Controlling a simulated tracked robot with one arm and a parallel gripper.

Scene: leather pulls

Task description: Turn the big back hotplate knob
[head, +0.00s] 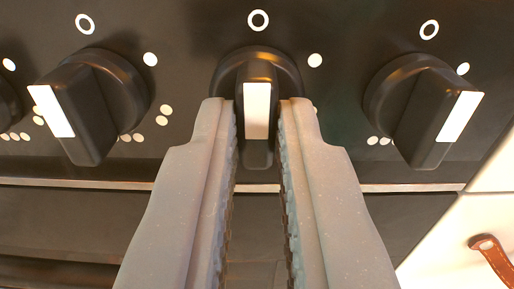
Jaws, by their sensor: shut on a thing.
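A dark knob (257,112) with a white pointer strip sits on the black control panel at the upper middle of the head view. Its grip bar stands upright in the picture, below a white ring mark. My gripper (257,112) comes from below, with its two grey ridged fingers on either side of this bar, shut on it. The fingers hide parts of the knob's sides and some of the dots around it. I cannot tell from the panel marks which hotplate this knob serves.
A similar knob (95,105) is to the left, and another (420,108) is to the right, both with tilted bars. A further knob is cut off at the left edge. A brown leather pull (492,258) hangs on a pale front at the lower right.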

